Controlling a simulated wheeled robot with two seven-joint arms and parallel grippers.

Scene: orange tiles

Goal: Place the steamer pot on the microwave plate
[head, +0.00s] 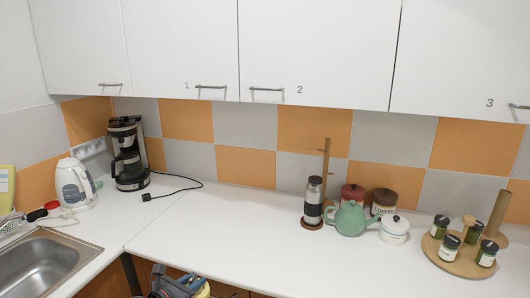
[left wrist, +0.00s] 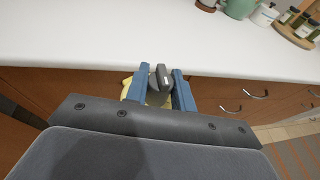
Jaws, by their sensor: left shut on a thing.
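My left gripper (head: 180,284) is at the bottom edge of the head view, in front of the counter's front edge. In the left wrist view its blue fingers (left wrist: 158,76) are shut on a dark grey handle-like piece (left wrist: 162,76). This looks like part of the steamer pot; a grey rounded part and something yellow show below it, and the rest is hidden by the gripper. The microwave plate is not seen in either view. My right gripper is not in view.
The counter (head: 220,230) is clear in the middle. A coffee maker (head: 128,155), kettle (head: 75,185) and sink (head: 50,262) are at the left. A green teapot (head: 350,220), several jars and a round wooden rack (head: 462,258) stand at the right. White cabinets (head: 180,50) hang above.

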